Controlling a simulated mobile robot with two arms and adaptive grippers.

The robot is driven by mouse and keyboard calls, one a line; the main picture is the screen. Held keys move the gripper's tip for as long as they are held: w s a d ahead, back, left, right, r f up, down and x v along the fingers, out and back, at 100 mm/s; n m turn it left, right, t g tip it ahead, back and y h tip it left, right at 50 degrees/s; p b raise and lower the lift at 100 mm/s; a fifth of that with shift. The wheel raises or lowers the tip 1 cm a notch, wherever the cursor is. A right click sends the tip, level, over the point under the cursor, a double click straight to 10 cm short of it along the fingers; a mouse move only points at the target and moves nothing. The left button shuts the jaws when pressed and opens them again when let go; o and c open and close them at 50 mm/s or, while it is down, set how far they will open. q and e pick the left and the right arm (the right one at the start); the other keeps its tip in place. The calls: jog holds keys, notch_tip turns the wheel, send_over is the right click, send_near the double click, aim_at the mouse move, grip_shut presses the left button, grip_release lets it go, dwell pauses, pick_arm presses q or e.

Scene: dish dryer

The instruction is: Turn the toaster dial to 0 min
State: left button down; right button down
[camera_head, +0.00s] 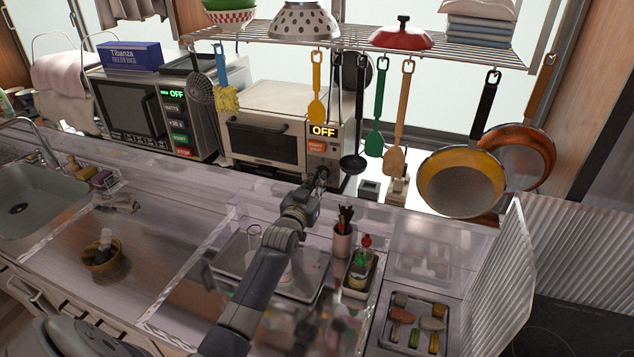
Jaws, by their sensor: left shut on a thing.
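The toaster oven (263,141) is a cream box with a dark window. It stands at the back of the counter, right of the microwave. Its right-hand control panel has a display (323,131) that reads OFF and an orange label below it. My left gripper (322,174) is at the lower part of this panel, shut on what looks like the toaster dial. The fingers hide most of the dial, so its pointer cannot be read. My right gripper is not in view.
The microwave (128,105), also reading OFF, stands to the left. Ladles, spatulas and pans (461,184) hang from a wire rack (470,52) above and to the right. A clear ledge, utensil cup (343,239) and bottle caddy lie in front.

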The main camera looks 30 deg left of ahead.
pick_arm(q)
jog(key=shift+f, duration=0.1)
dwell(0.4)
jog(key=c, duration=1.7)
grip_release()
jog(key=v, duration=1.2)
